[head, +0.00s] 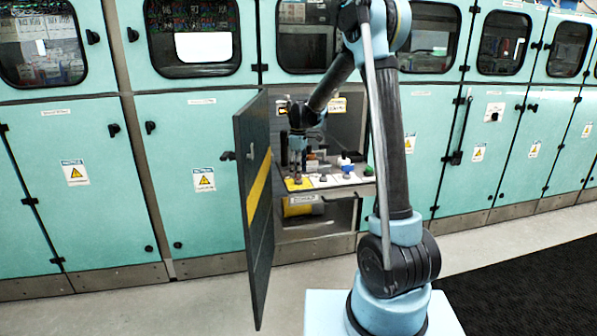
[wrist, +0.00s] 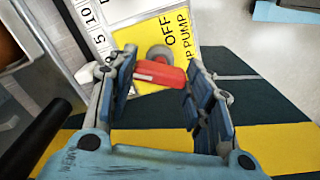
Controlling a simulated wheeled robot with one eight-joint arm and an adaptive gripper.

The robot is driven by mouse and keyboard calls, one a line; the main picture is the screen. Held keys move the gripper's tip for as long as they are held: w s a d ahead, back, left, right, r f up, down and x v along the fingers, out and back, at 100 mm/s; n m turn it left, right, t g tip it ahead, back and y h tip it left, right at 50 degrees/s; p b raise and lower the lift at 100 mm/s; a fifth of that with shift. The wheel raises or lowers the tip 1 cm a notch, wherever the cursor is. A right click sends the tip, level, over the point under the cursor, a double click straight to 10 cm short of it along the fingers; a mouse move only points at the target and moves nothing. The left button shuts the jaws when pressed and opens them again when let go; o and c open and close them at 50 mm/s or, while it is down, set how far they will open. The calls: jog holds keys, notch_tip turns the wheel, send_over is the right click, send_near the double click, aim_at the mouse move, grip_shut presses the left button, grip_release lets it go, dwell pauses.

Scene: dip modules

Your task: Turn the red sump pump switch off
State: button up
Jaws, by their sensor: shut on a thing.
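The red switch (wrist: 160,75) is a red handle on a round grey base, on a yellow plate (wrist: 209,38) marked "OFF" and "P PUMP". The lettering appears turned in the wrist view, and part of it is hidden. My gripper (wrist: 161,78) has one finger at each end of the red handle and is shut on it. In the head view, my gripper (head: 298,175) reaches down into the open cabinet, over the yellow plate (head: 298,185) at the left of a shelf. The switch is too small to make out there.
The dark cabinet door (head: 260,215) stands open just left of my gripper. A blue-and-white knob (head: 346,166) and a green knob (head: 368,171) sit farther right on the shelf. A yellow cylinder (head: 300,209) lies below. Closed teal cabinets line both sides.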

jog(key=m, duration=1.1)
jog(key=shift+m, duration=0.3)
dwell(0.4)
jog(key=o, duration=1)
jog(key=shift+o, duration=0.2)
notch_tip(320, 180, up, 12)
jog(key=shift+w, duration=0.1)
